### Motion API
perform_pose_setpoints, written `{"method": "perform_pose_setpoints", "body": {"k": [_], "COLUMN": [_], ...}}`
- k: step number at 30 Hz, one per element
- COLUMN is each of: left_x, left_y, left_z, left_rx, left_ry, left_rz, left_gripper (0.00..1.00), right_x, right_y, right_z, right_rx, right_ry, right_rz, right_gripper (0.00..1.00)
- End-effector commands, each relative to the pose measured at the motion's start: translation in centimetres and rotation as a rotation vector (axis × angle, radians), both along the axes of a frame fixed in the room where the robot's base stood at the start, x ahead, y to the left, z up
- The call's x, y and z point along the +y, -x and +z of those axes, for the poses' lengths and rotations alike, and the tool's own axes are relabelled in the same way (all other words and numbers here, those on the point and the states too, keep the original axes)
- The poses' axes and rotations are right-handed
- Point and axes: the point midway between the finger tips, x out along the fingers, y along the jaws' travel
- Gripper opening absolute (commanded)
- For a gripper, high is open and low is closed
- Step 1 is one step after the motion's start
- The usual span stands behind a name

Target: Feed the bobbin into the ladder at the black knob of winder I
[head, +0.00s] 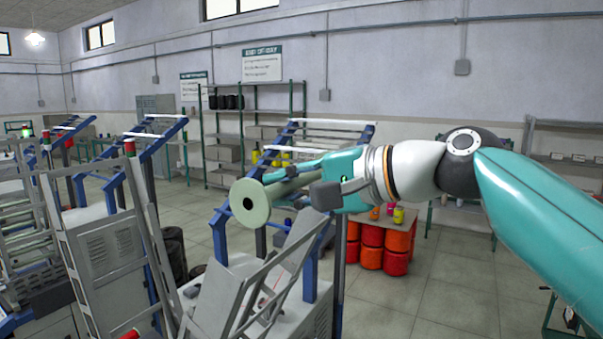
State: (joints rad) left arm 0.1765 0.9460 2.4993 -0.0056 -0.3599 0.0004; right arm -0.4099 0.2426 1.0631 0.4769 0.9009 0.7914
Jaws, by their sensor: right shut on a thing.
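A pale green bobbin (250,201) with a round flange and a dark centre hole is held in the air at mid-picture, its flange facing me. My right gripper (303,184), teal with dark finger pads, reaches in from the right and is shut on the bobbin's barrel behind the flange. A winder with slanted grey rails (268,290) and a blue frame (312,265) stands below and behind the bobbin. The bobbin appears above these rails and apart from them. I cannot make out a black knob or a winder letter. My left gripper is out of view.
More winders with blue frames and a tall grey panel (100,250) stand at the left. Red drums (383,245) stand under a small table with coloured spools behind the arm. A green shelf rack (245,125) is at the back. The floor (455,290) at the lower right is mostly clear.

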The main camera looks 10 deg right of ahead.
Motion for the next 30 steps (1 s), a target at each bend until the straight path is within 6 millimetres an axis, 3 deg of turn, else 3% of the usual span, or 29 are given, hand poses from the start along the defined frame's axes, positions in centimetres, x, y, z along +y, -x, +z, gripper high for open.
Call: {"method": "perform_pose_setpoints", "body": {"k": [7,9,30], "left_x": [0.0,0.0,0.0], "left_y": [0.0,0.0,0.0], "left_z": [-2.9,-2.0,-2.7], "left_rx": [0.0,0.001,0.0], "left_ry": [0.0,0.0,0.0], "left_rz": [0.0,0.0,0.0], "left_gripper": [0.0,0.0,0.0], "right_x": [1.5,1.4,1.5], "right_y": [-0.8,-0.7,-0.6], "right_z": [-3.9,-3.0,-3.0], "right_rx": [-0.001,-0.002,-0.017], "right_ry": [0.001,-0.001,-0.02], "right_rz": [0.008,0.007,0.003], "right_gripper": [0.0,0.0,0.0]}}
